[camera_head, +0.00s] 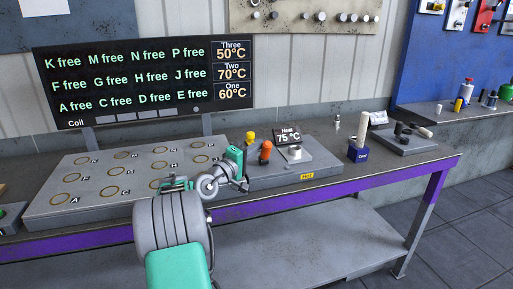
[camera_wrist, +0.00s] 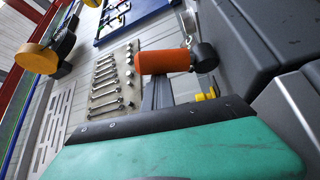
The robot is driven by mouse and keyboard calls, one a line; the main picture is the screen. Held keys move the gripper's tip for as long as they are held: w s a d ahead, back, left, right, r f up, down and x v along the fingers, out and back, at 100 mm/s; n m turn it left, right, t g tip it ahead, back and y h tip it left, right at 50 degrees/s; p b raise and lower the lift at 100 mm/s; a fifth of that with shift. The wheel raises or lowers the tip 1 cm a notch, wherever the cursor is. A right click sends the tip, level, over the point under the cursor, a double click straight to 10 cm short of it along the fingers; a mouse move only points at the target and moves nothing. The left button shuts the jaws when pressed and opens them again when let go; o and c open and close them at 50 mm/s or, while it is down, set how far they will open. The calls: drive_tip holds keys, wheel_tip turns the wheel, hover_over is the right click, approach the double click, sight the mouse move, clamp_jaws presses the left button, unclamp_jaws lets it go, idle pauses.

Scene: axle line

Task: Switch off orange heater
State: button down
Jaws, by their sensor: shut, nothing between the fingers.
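The heater unit (camera_head: 318,158) is a grey box on the bench, with a small display (camera_head: 288,136) reading "Heat 75 °C". An upright orange handle (camera_head: 265,151) stands at its left part. In the wrist view an orange cylinder with a dark end (camera_wrist: 165,61) lies just beyond my fingers and looks like this handle. My gripper (camera_head: 243,160) is beside the handle, on its left in the head view. Its fingers (camera_wrist: 158,93) are shut and empty, pointing at the orange cylinder. Whether they touch it I cannot tell.
A yellow-topped piece (camera_head: 250,137) stands behind the orange handle. A grey plate with ringed spots (camera_head: 95,205) lies left. A blue holder (camera_head: 358,154) with a pale rod stands right. The status board (camera_head: 130,80) rises behind. The purple bench edge (camera_head: 350,187) runs in front.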

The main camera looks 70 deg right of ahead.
drive_tip(key=shift+s+f, duration=0.1)
drive_tip(key=shift+f, duration=0.05)
drive_tip(key=shift+w+d+r+p, duration=0.35)
drive_tip(key=shift+w+d+r, duration=0.1)
drive_tip(key=shift+w, duration=0.15)
drive_tip(key=shift+w+d+r+p, duration=0.35)
drive_tip(key=shift+w+r, duration=0.1)
drive_tip(key=shift+w, duration=0.1)
drive_tip(key=shift+w+f, duration=0.15)
drive_tip(key=shift+w, duration=0.55)
drive_tip(key=v, duration=0.3)
drive_tip(key=b+v, duration=0.1)
drive_tip(key=v, duration=0.1)
drive_tip(key=f+v, duration=0.1)
drive_tip(key=v, duration=0.2)
drive_tip(key=shift+w+a, duration=0.1)
drive_tip(key=shift+a, duration=0.4)
